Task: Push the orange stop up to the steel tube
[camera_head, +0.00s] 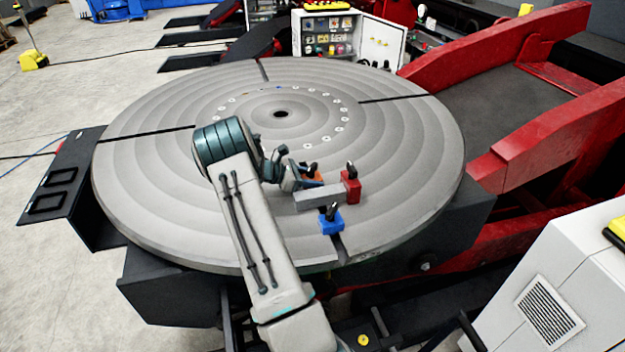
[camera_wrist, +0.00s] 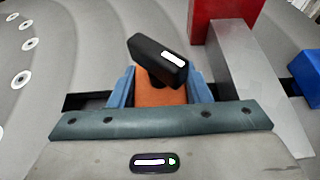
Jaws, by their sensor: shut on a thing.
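The orange stop (camera_head: 314,178) stands on the round grey table, behind the steel tube (camera_head: 319,196) in the head view. My gripper (camera_head: 291,177) reaches it from the left. In the wrist view, the blue fingers of my gripper (camera_wrist: 160,88) are shut on the orange stop (camera_wrist: 160,98), one on each side. A black clamp handle tops the stop and hides part of it. The steel tube (camera_wrist: 255,80) lies to the right, with a strip of table showing between it and the right finger.
A red stop (camera_head: 351,184) stands at the tube's far right end, and a blue stop (camera_head: 331,222) on its near side. Both carry black handles. Dark slots cross the round table (camera_head: 150,185). Its left side is clear. A red frame stands to the right.

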